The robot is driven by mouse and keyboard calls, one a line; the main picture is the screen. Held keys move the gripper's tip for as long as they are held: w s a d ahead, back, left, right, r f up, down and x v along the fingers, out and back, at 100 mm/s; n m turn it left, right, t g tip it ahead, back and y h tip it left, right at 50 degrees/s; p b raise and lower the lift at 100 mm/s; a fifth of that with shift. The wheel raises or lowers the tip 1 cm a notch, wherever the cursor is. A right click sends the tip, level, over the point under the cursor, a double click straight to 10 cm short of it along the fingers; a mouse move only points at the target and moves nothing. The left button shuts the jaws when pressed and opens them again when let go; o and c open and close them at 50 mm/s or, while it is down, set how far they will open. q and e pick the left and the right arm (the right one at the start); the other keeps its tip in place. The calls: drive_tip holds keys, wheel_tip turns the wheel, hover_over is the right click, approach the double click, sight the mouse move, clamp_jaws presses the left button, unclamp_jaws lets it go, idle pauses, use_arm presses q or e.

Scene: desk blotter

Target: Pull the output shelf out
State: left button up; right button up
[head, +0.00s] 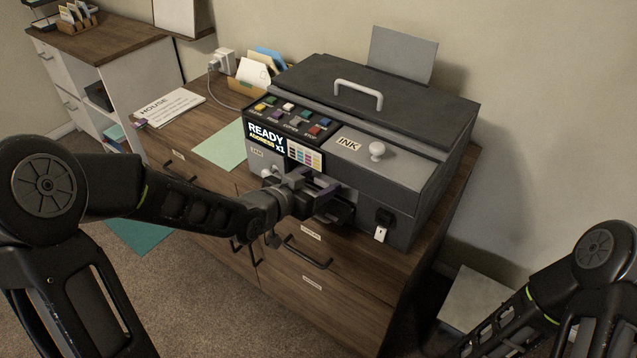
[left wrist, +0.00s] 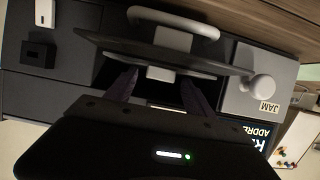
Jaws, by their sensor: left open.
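The grey office machine (head: 400,165) stands on a wooden cabinet. Its output shelf (head: 340,212) is a dark plate low on the front, largely hidden behind my left gripper (head: 326,192). In the left wrist view the shelf (left wrist: 215,62) lies across the picture, with a pale U-shaped handle (left wrist: 172,18) beyond it. My left gripper is open, with its fingers (left wrist: 158,84) at the shelf's near side, one on each side of a pale grey tab (left wrist: 162,73). I cannot tell whether they touch it. My right gripper is out of view; only my right arm shows.
The JAM knob (left wrist: 262,88) is close beside my left gripper. A white tag hangs from a black switch (head: 383,216) on the machine's front right. Drawer handles (head: 307,252) stick out below. Green paper (head: 220,146) and a card box lie left of the machine.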

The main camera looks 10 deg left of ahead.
use_arm(q)
drive_tip(key=shift+w+d+f, duration=0.1)
drive_tip(key=shift+w, duration=0.15)
clamp_jaws()
idle(0.6)
